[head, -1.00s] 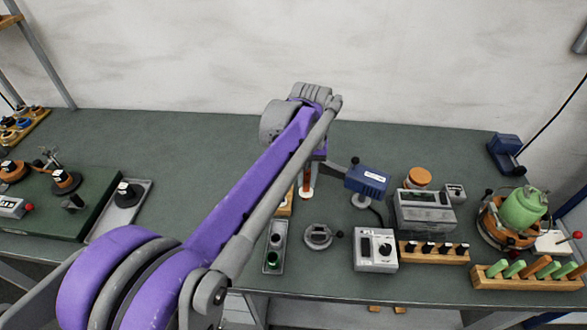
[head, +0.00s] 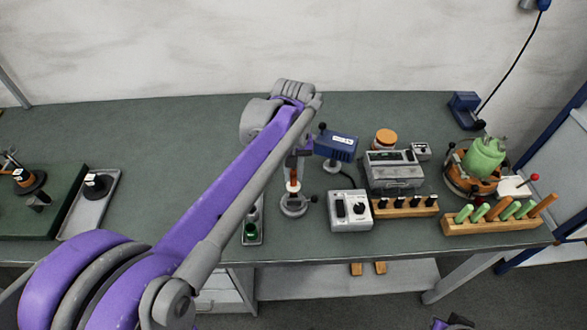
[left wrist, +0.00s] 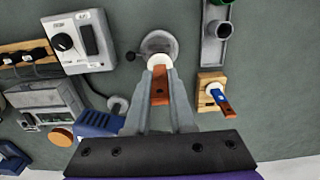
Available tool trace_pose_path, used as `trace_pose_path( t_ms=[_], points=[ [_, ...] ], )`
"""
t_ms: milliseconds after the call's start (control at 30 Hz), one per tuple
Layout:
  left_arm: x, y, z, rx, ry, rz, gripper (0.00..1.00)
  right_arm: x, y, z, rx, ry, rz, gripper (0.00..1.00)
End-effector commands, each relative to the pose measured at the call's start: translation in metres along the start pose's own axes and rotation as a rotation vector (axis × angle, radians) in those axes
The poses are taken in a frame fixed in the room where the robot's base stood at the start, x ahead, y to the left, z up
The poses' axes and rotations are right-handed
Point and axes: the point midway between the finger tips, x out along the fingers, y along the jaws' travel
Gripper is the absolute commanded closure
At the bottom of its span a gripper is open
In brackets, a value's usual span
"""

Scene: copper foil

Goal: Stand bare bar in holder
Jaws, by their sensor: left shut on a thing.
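The copper-coloured bar (head: 293,174) is upright in my left gripper (head: 292,165), with a white ring near its lower part. In the left wrist view my left gripper (left wrist: 160,90) is shut on the bar (left wrist: 160,85), and the white ring (left wrist: 159,62) shows past the fingertips. The round grey holder (head: 294,208) with a black knob stands right under the bar. The holder (left wrist: 158,42) also shows just past the white ring in the left wrist view. The ring hides the bar's lower end, so I cannot tell whether it sits inside.
A blue box on a stand (head: 336,146) and a grey-white meter (head: 350,211) are close on the right. A grey tray (head: 252,232) lies left of the holder. A wooden block (left wrist: 211,88) holds a blue-and-copper piece. Wooden racks stand further right.

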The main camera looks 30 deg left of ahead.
Motion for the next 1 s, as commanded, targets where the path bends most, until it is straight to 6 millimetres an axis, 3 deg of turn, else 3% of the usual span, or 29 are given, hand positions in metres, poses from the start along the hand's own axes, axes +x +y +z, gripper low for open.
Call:
trace_pose_path(
  t_ms=[1000],
  points=[
    [0.007,0.002,-0.003,0.0,0.001,0.001,1.0,0.003,0.0,0.003,0.0,-0.003,0.0,1.0]
  ],
)
